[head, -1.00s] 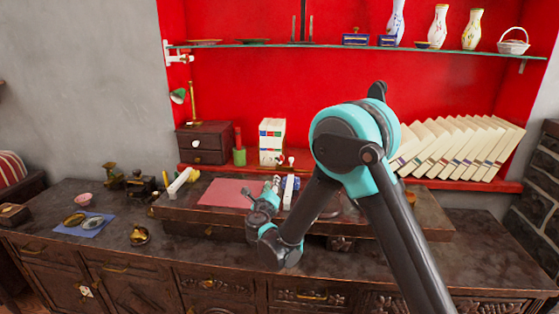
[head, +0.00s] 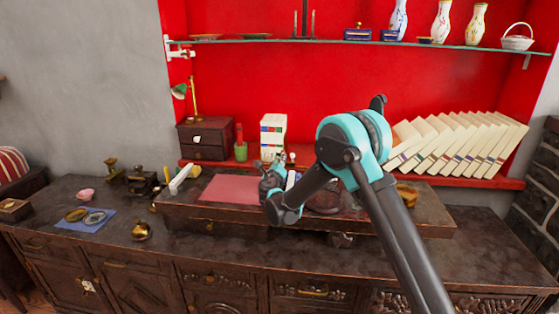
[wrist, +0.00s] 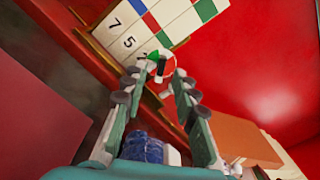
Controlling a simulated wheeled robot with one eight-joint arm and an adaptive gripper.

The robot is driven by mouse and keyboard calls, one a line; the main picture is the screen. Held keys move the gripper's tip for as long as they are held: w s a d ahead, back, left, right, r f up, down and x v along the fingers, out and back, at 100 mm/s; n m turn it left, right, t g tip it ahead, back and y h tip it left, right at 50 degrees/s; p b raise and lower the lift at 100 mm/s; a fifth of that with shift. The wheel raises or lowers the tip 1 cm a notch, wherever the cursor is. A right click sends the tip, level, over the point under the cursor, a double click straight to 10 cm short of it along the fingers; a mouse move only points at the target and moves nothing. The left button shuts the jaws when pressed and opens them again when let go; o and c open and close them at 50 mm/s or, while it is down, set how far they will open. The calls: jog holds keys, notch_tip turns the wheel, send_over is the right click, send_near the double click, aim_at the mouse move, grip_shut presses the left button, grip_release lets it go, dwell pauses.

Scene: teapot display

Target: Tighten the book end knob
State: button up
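A small round knob (wrist: 162,66), red, white and green, shows in the wrist view at the tips of my gripper (wrist: 161,74). The two fingers are spread, one on each side of the knob; I cannot tell whether they touch it. Behind it stand white numbered books (wrist: 150,22) with blue, green and red squares. In the head view these books (head: 273,135) stand upright on the red ledge. My gripper (head: 275,165) is just in front of and below them, partly hidden by my wrist. I cannot make out the knob clearly in the head view.
A dark drawer box (head: 205,140) and a green cup (head: 240,151) stand left of the books. Cream books (head: 460,140) lean at the right. A pink mat (head: 230,189) lies on the raised board. A glass shelf (head: 350,46) runs above.

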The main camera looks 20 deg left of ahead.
jog(key=shift+x, duration=0.8)
jog(key=shift+c, duration=0.2)
grip_shut()
